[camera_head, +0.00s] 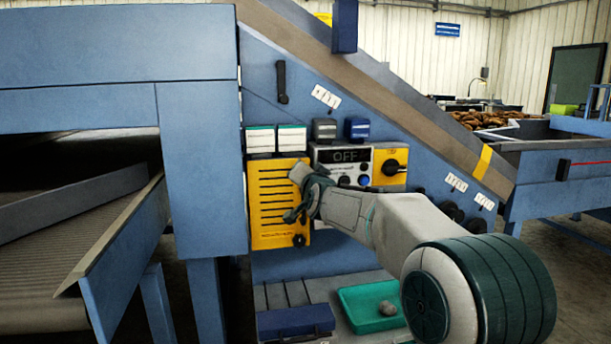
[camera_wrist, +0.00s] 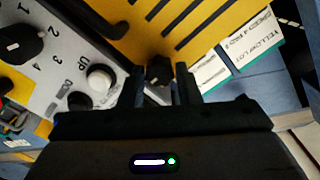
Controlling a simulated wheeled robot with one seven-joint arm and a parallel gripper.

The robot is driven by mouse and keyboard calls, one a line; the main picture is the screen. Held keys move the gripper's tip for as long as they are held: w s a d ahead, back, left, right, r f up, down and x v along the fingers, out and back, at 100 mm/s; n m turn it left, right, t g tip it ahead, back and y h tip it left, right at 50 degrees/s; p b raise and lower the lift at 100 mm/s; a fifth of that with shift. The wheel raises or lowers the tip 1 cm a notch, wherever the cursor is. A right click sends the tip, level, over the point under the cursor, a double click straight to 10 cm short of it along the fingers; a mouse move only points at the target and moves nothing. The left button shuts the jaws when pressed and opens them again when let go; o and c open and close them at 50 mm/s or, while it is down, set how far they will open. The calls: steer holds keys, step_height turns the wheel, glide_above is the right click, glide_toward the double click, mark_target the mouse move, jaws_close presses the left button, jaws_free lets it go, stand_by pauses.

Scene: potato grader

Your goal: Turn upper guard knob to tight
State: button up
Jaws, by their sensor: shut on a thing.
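The yellow slotted guard (camera_head: 270,215) is on the blue machine side. Its upper guard knob (camera_wrist: 158,70), small and black, shows in the wrist view between the two fingers of my gripper (camera_wrist: 160,74). My gripper is shut on this knob. In the head view my gripper (camera_head: 306,192) is at the guard's upper right and hides the knob. The lower guard knob (camera_head: 299,240) is free below it. No tight or loose mark can be read, so I cannot tell how far the knob is turned.
Right of the guard is a control panel (camera_head: 344,156) reading OFF, with a white button (camera_wrist: 101,77) and a dial (camera_wrist: 22,43) close to my gripper. White-and-green cards (camera_head: 292,138) are above the guard. A green tray (camera_head: 372,310) and a blue box (camera_head: 296,321) are below.

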steer(key=o, duration=1)
steer(key=v, duration=1.3)
steer(key=shift+s+b, duration=0.35)
steer(key=shift+s, duration=0.05)
steer(key=shift+d, duration=0.1)
steer(key=s+d+n+g+h+p, duration=0.1)
steer(key=s+d+g+p, duration=0.4)
steer(key=s+p, duration=0.3)
steer(key=s+d+f+n+g+h+p, duration=0.1)
steer(key=s+d+g+p, duration=0.3)
steer(key=s, duration=0.9)
steer(key=s+d+n+g+h+p, duration=0.2)
steer(key=s+d+g+p, duration=0.3)
steer(key=s+d+p, duration=0.3)
steer(key=shift+s+d+f+g+h+p, duration=0.15)
steer(key=shift+s+h+p, duration=0.1)
steer(key=shift+s+p, duration=0.7)
steer(key=shift+s+g+h+p, duration=0.2)
steer(key=shift+s+p, duration=0.3)
steer(key=shift+p, duration=0.85)
